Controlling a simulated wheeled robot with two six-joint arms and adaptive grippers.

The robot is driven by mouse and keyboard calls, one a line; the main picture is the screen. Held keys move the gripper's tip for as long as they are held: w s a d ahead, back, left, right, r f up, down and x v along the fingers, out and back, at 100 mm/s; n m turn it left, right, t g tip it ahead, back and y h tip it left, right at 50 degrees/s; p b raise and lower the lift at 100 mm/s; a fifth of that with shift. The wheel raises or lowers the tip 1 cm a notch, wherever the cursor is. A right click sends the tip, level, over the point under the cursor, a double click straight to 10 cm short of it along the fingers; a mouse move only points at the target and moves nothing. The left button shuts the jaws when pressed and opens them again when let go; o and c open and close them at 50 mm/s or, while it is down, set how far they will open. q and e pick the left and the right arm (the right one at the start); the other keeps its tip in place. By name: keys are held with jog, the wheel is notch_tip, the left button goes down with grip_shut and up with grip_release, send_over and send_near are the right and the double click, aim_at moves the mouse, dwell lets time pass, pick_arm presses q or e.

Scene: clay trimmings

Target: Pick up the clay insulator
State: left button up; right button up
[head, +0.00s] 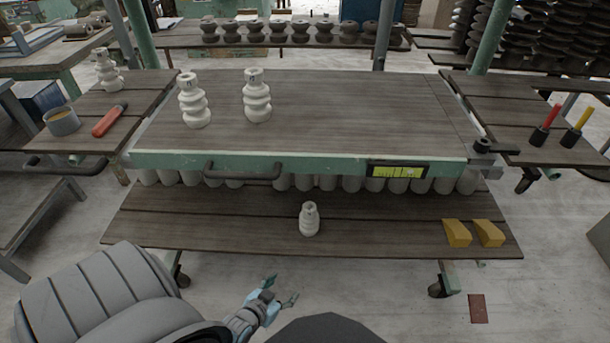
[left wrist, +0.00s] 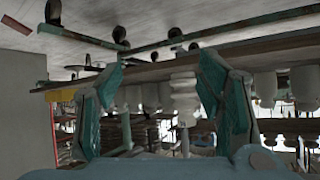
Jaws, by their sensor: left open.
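A small white ribbed clay insulator (head: 309,219) stands upright on the lower wooden shelf (head: 200,228) of the cart, near its front middle. Two larger white insulators, one on the left (head: 194,100) and one on the right (head: 257,96), stand on the cart's top. My left gripper (head: 281,291) is open and empty, in front of the lower shelf and apart from the small insulator. In the left wrist view, which looks upside down, a white insulator (left wrist: 184,98) shows beyond and between the open fingers (left wrist: 162,85). My right gripper is not in view.
A green rail with a handle (head: 242,171) edges the top, above a row of white cylinders (head: 281,182). Yellow blocks (head: 457,233) sit at the lower shelf's right. A left side board holds another insulator (head: 108,70), a cup (head: 61,121) and a red-handled tool (head: 108,121).

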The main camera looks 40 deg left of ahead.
pick_arm(q)
jog(key=w+a+r+t+y+b, duration=0.1)
jog(key=w+a+r+t+b, duration=0.15)
jog(key=w, duration=0.35)
jog(key=n+t+y+b, duration=0.2)
jog(key=t+b, duration=0.2)
send_near(306, 213)
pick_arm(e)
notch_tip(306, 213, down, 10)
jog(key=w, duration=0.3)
pick_arm(q)
jog(key=b+x, duration=0.4)
jog(key=x, duration=0.5)
jog(key=shift+b, duration=0.4)
jog(key=b+x, duration=0.1)
jog(key=x, duration=0.2)
jog(key=shift+d+f+b, duration=0.1)
jog(key=shift+b, duration=0.3)
jog(key=shift+w, duration=0.2)
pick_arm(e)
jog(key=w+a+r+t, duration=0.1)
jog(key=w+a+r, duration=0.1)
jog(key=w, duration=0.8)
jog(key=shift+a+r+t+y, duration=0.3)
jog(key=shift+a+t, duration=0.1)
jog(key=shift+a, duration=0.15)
pick_arm(q)
jog(key=shift+c, duration=0.5)
grip_shut()
